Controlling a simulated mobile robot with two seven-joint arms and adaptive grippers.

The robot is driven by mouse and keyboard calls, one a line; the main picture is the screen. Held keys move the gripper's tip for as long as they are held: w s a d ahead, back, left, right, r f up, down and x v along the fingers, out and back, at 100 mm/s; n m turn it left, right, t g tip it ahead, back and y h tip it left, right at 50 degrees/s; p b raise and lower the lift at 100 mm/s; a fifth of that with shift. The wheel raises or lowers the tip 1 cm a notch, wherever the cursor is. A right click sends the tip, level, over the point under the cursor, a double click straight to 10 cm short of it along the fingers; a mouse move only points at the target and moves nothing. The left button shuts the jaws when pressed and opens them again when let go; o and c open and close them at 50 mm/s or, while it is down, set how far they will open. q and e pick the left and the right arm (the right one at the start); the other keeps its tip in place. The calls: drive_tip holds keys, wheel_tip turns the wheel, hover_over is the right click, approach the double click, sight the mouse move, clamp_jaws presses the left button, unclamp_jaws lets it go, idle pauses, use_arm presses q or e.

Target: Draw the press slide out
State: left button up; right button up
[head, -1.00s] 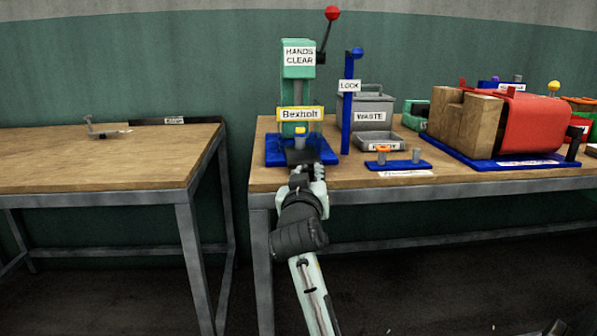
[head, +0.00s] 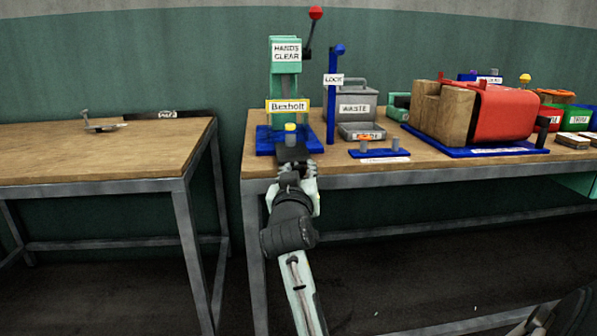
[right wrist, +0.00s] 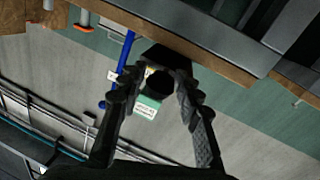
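The press (head: 285,87) is a green column with a "HANDS CLEAR" sign, a yellow "Bexholt" plate and a red-knobbed lever, on a blue base (head: 264,143). Its dark press slide (head: 293,153) sticks out over the base's front edge. A grey piece with a yellow top (head: 290,132) stands on the slide. My right gripper (head: 296,172) is at the slide's front end. In the right wrist view the fingers (right wrist: 157,82) are closed around a black part of the slide (right wrist: 165,56). My left gripper is not in view.
A blue post with a "LOCK" sign (head: 332,100) stands right of the press. Another table (head: 90,155) on the left is mostly bare.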

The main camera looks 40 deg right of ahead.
drive_tip(key=shift+o, duration=0.9)
drive_tip(key=shift+r, duration=0.2)
wheel_tip(320, 180, up, 10)
drive_tip(key=shift+f, duration=0.15)
drive_tip(key=shift+f, duration=0.1)
